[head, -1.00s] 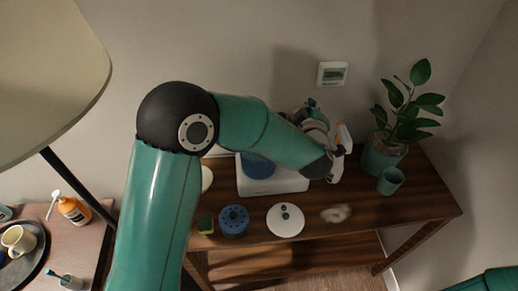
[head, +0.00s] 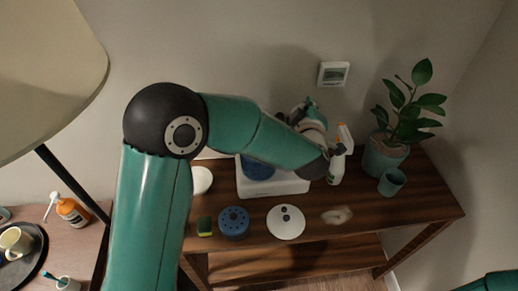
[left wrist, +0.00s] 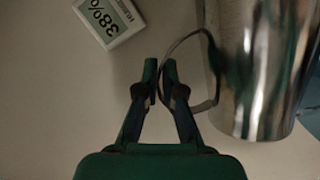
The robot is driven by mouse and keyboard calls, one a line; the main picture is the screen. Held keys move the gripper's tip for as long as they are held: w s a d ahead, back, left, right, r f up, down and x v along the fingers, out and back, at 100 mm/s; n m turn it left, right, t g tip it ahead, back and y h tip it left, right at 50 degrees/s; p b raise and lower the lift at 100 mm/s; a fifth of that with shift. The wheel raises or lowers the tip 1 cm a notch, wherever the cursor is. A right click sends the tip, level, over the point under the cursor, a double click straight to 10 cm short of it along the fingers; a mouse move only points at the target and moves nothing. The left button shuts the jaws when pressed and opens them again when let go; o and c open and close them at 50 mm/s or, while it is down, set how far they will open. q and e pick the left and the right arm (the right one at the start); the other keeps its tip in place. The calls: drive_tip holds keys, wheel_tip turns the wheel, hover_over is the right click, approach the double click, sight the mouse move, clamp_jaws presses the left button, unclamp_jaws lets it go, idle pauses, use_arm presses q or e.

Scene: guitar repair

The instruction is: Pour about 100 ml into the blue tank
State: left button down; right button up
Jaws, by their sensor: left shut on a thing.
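In the left wrist view my left gripper (left wrist: 161,80) is shut on the thin loop handle of a shiny metal jug (left wrist: 265,70). The jug is cut off by the top edge, so its rim and contents do not show. In the head view my left forearm covers most of the gripper (head: 306,110) and hides the jug. A blue tank-like part (head: 258,169) sits on a white base (head: 272,188) on the wooden table, partly behind my forearm. My right gripper is out of view; only a bit of that arm shows at the bottom right.
A wall display (head: 333,74) hangs behind.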

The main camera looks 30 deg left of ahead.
use_arm(q)
drive_tip(key=shift+s+a+n+t+b, duration=0.3)
drive_tip(key=shift+s+a+n+b, duration=0.15)
drive_tip(key=shift+b, duration=0.7)
idle(0.9)
drive_tip(key=shift+w+d+r, duration=0.1)
drive_tip(key=shift+w+r, duration=0.05)
drive_tip(key=shift+r, duration=0.05)
drive_tip(key=m+p, duration=0.1)
drive_tip(key=p, duration=0.1)
drive_tip(key=w+d+g+p, duration=0.1)
drive_tip(key=p, duration=0.2)
drive_tip(key=shift+w+d+r+m, duration=0.1)
drive_tip(key=shift+d+r+m, duration=0.15)
drive_tip(key=shift+m, duration=0.1)
drive_tip(key=f, duration=0.1)
drive_tip(key=f+m, duration=0.1)
drive_tip(key=shift+w+d+f+g+y+p, duration=0.3)
drive_tip(key=shift+w+d+f+p, duration=0.05)
drive_tip(key=shift+d+p, duration=0.05)
drive_tip(key=shift+f, duration=0.15)
drive_tip(key=shift+w+d+f+m+p, duration=0.2)
drive_tip(key=shift+f+m+p, duration=0.3)
drive_tip(key=shift+p, duration=0.2)
drive_tip(key=shift+w+d+g, duration=0.1)
drive_tip(key=shift+d+g, duration=0.05)
drive_tip(key=shift+g, duration=0.15)
drive_tip(key=shift+f+p, duration=0.1)
drive_tip(key=shift+p, duration=0.2)
